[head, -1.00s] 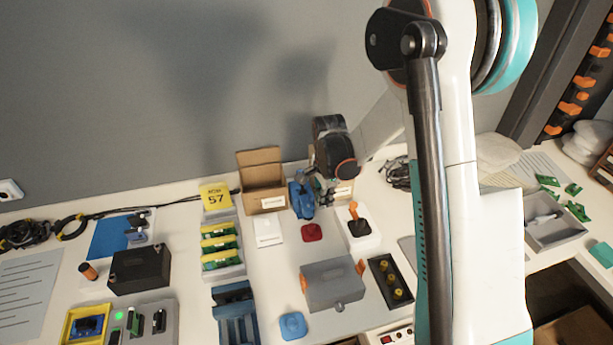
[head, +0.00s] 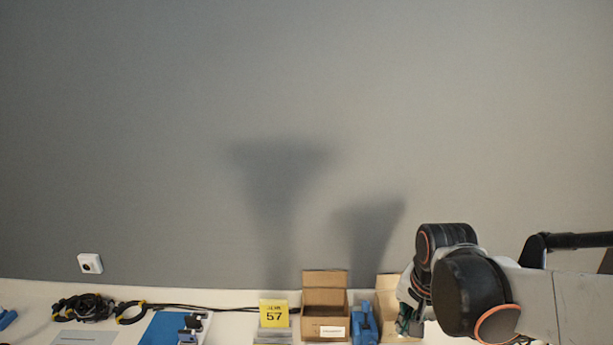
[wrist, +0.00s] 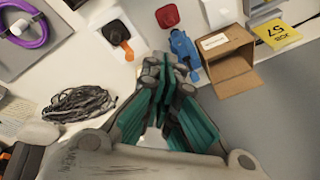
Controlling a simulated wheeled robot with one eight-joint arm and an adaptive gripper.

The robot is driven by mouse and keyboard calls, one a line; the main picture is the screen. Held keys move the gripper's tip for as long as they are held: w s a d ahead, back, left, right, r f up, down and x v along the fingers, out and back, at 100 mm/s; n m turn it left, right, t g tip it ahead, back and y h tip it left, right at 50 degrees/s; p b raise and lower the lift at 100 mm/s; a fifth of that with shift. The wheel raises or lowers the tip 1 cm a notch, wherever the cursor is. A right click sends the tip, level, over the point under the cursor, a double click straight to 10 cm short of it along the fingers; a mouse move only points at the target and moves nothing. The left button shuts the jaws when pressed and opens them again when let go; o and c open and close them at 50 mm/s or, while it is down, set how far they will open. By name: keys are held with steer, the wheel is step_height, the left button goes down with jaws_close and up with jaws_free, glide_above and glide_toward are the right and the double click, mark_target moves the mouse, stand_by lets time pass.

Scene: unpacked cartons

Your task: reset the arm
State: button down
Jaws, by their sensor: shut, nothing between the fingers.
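My gripper (head: 411,312) is at the lower right of the head view, in front of the wall and near the back of the table. In the wrist view its teal-lined fingers (wrist: 166,70) are closed together at the tips with nothing between them. The fingertips point toward the table, where a blue device (wrist: 184,46) and an open cardboard carton (wrist: 232,73) stand near them. My arm comes in from the right edge of the head view.
The carton (head: 325,329) stands beside a yellow "57" sign (head: 273,315). Another carton (head: 388,292) is partly behind my gripper. A dark cable bundle (wrist: 80,103), a white holder with an orange-handled tool (wrist: 118,38) and a red piece (wrist: 167,15) lie around. The grey wall (head: 200,120) above is bare.

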steer(key=s+r+n+t, duration=0.3)
steer(key=s+n, duration=0.5)
steer(key=s, duration=0.5)
steer(key=shift+s+a+r+t, duration=0.25)
steer(key=shift+a+r+t, duration=0.1)
steer(key=shift+r, duration=0.45)
